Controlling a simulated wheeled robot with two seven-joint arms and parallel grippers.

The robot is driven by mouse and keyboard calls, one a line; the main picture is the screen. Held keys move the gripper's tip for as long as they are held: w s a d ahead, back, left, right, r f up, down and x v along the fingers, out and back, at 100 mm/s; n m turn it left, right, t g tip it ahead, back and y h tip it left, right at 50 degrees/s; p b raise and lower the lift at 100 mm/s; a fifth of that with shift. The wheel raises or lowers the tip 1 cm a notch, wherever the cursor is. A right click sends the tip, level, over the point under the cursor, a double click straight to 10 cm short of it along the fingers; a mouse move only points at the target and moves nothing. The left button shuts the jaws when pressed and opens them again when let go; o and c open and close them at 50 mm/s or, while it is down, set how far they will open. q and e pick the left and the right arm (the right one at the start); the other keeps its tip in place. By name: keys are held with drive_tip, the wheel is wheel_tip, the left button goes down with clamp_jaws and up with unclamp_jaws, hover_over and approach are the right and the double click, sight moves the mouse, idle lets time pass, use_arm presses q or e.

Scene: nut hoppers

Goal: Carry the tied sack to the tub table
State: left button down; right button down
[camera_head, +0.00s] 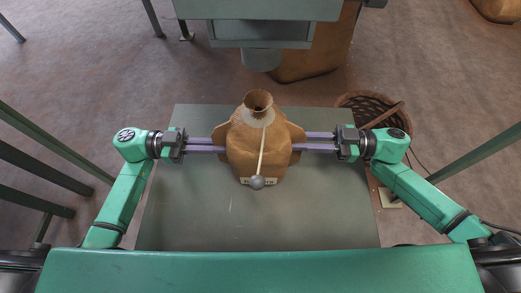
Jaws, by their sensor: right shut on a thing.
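The brown tied sack (255,151) is upright in the middle of the view, over a grey-green tabletop (190,220). It has a flared neck, a pale tie below it, a pale cord hanging down its front to a grey ball, and an ear on each side. My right gripper (296,147) is shut on the sack's right ear. My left gripper (223,145) has its long purple fingers at the left ear; whether they are closed on it is unclear. I cannot tell whether the sack's base touches the tabletop. I cannot tell which table is the tub table.
A grey-green hopper frame with a round spout (262,60) stands just beyond the table. Behind it is a large brown sack (318,62). A wicker basket (372,105) stands on the floor at the table's far right corner. Green rails run at both sides.

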use_arm(q)
drive_tip(key=shift+s+d+r, duration=0.1)
drive_tip(key=shift+d+r, duration=0.05)
drive_tip(key=shift+d, duration=0.15)
use_arm(e)
drive_tip(key=shift+s+a+r, duration=0.15)
drive_tip(key=shift+a, duration=0.15)
